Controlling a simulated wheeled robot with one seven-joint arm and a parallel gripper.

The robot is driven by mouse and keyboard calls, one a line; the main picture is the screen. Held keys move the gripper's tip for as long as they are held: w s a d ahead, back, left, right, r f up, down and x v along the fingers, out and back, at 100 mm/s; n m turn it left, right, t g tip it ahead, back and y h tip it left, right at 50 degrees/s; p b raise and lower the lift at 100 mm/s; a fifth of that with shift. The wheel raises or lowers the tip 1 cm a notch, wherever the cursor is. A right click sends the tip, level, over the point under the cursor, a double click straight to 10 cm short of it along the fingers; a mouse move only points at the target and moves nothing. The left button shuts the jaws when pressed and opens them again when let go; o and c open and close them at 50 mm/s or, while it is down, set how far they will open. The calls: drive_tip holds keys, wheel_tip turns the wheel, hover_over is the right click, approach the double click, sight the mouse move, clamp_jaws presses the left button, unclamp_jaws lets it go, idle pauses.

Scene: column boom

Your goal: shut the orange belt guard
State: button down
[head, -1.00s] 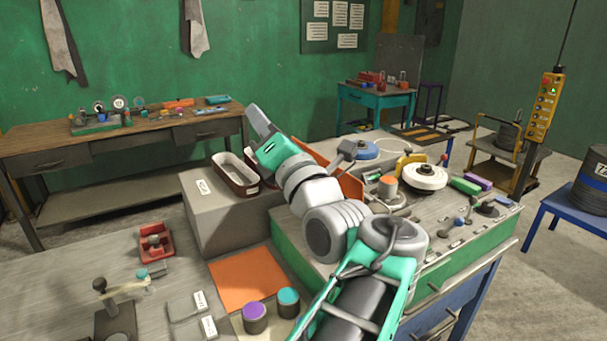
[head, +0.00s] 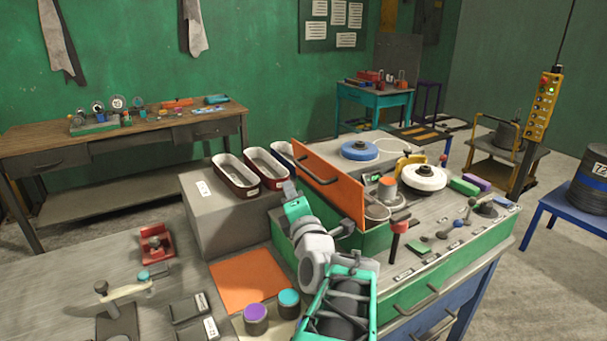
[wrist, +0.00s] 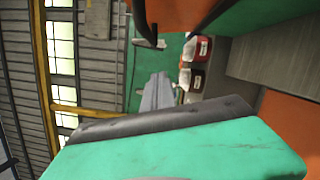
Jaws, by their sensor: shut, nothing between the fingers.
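The orange belt guard (head: 331,188) stands up as a flat panel along the left edge of the green machine bench, with a dark bar handle (head: 319,161) on its left face. The machine top to its right is uncovered. My gripper (head: 290,190) is shut and empty, low on the left side of the guard and close to it; I cannot tell whether they touch. In the wrist view the guard's orange face (wrist: 190,14) fills the top, with its dark handle (wrist: 146,28) hanging beside it. The grey fingers (wrist: 156,92) are together.
A grey box (head: 212,212) with several long trays (head: 236,176) stands left of the guard. A blue disc (head: 360,150), a white wheel (head: 423,178) and a red-topped post (head: 398,236) are on the machine. An orange mat (head: 247,280) and two capped jars lie in front.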

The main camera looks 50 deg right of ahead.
drive_tip(key=d, duration=0.1)
drive_tip(key=d+r, duration=0.1)
drive_tip(key=d+p, duration=0.1)
drive_tip(key=shift+s+d+r, duration=0.15)
drive_tip(key=shift+s+d, duration=0.2)
drive_tip(key=shift+d, duration=0.05)
drive_tip(key=shift+s+d+f+b, duration=0.1)
drive_tip(key=shift+d+f+b, duration=0.1)
drive_tip(key=shift+b, duration=0.75)
drive_tip(key=shift+b, duration=0.8)
